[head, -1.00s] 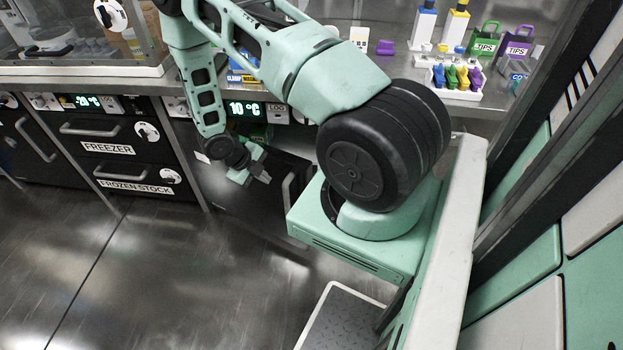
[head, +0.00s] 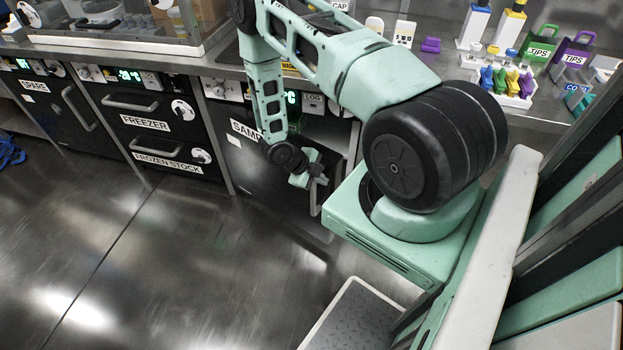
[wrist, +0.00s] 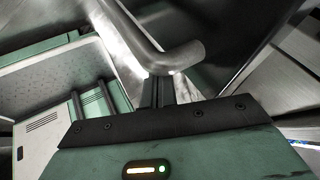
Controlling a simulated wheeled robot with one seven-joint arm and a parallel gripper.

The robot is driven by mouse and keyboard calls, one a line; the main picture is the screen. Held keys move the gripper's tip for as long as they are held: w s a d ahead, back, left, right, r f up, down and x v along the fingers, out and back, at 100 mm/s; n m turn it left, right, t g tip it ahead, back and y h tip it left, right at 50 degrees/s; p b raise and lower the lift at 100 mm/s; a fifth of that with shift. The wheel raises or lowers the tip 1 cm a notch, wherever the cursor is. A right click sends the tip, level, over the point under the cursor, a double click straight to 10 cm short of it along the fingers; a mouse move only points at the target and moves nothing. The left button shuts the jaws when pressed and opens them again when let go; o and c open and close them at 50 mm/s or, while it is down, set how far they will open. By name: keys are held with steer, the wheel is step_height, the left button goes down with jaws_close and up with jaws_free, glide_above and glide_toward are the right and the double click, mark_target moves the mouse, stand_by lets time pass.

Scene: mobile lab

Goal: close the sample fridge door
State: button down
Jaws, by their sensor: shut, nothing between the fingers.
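The sample fridge door (head: 255,185) is a dark panel under the bench, with a partly hidden label starting "SAMP". It stands ajar, its handle side out from the cabinet, and a pale interior (head: 343,132) shows above it. Its grey bar handle (head: 314,198) is at the right side, partly covered by my gripper (head: 320,174). In the wrist view the bent end of the handle (wrist: 180,57) is right at my gripper's fingertips (wrist: 158,88). The fingers are shut with nothing between them. I cannot tell whether they touch the handle or door.
The freezer drawers (head: 146,125) to the left are shut. The metal floor (head: 190,270) in front is clear. A blue object (head: 10,152) lies at the far left.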

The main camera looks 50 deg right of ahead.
steer(key=shift+d, duration=0.9)
